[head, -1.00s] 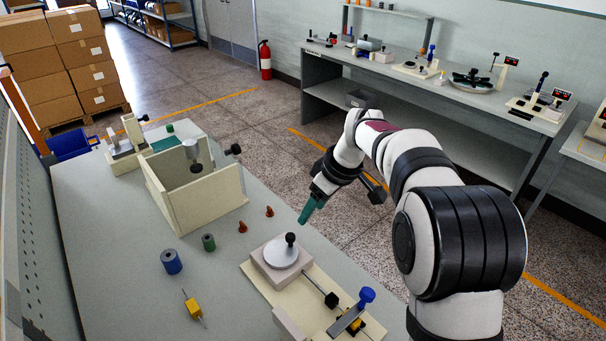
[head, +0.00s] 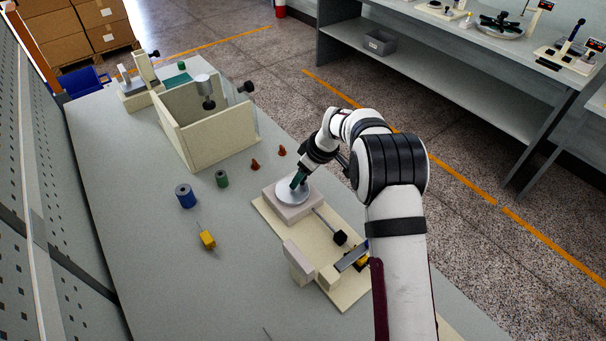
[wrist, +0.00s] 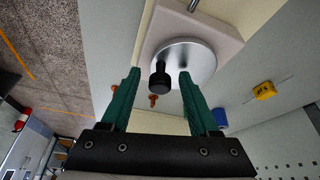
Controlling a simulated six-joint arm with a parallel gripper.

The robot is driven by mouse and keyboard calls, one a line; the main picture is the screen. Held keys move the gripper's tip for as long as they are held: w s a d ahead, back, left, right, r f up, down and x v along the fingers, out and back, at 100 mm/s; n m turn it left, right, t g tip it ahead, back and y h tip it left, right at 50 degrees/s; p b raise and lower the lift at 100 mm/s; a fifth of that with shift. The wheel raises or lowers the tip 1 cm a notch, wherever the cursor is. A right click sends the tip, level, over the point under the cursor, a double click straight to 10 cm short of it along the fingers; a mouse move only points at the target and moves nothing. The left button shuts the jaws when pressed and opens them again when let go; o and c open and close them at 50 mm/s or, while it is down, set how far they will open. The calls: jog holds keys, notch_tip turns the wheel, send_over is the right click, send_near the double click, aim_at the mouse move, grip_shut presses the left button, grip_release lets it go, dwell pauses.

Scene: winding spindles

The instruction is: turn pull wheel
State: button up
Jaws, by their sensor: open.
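The pull wheel is a silver disc (head: 288,194) on a pale block, with a black upright knob near its rim. In the wrist view the disc (wrist: 199,60) lies beyond my fingers, and the knob (wrist: 160,77) shows between the two green fingertips. My gripper (head: 299,180) is over the disc in the head view and hides the knob there. In the wrist view my gripper (wrist: 159,73) is open, with a finger on either side of the knob and gaps visible. I cannot tell how far down the fingers reach.
The wheel's block sits on a cream base board (head: 345,295) with a rod, a black knob and a blue-grey lever (head: 352,257). Two red-brown cones (head: 255,165), a green spool (head: 222,178), a blue spool (head: 186,196) and a yellow piece (head: 207,239) stand left. An open box (head: 215,145) is behind.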

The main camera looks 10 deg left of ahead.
jog(key=shift+c, duration=0.3)
grip_shut()
